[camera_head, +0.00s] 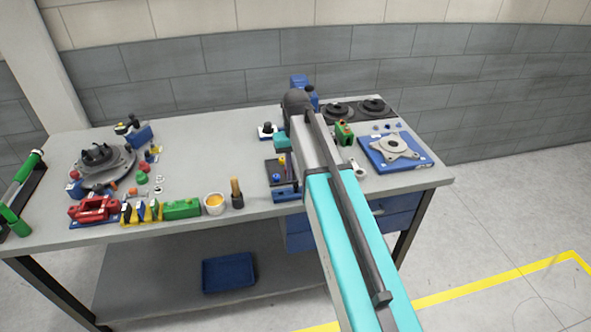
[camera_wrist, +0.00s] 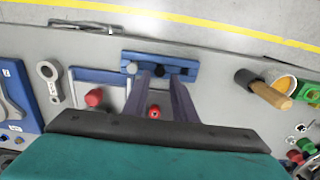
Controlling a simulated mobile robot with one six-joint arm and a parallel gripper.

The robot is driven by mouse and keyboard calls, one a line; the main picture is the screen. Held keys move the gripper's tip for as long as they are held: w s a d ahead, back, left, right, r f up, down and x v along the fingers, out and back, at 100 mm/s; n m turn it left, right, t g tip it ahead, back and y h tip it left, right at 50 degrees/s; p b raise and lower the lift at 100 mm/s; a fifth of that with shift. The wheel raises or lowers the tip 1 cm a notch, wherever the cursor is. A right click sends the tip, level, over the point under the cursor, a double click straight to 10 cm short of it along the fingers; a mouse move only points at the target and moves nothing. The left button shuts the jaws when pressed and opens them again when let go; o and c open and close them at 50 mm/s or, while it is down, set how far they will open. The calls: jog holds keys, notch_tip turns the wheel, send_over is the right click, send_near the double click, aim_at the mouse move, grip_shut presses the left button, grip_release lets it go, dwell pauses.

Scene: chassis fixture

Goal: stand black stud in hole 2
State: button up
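A small black stud (camera_wrist: 159,73) shows at the long blue block (camera_wrist: 190,70) in the wrist view, to the right of a grey round-headed stud (camera_wrist: 132,68). My gripper's two fingers (camera_wrist: 161,77) reach toward the block, one on each side of the black stud, with a gap between them. I cannot tell whether they touch it. In the head view the blue block (camera_head: 287,194) is at the table's front edge, and my arm hides my gripper. I can make out no number marking hole 2.
A red round part (camera_wrist: 154,112) lies between my fingers in the wrist view. A wrench (camera_head: 357,169) and blue plate fixture (camera_head: 419,164) are to the right.

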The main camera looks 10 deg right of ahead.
aim_at(296, 185)
jog(key=shift+f+b, duration=0.45)
jog(key=shift+f, duration=1.55)
grip_shut()
jog(key=shift+r+p, duration=1)
jog(key=shift+r, duration=0.1)
jog(key=shift+r+p, duration=1.05)
jog(key=shift+r, duration=0.4)
jog(key=shift+f, duration=0.15)
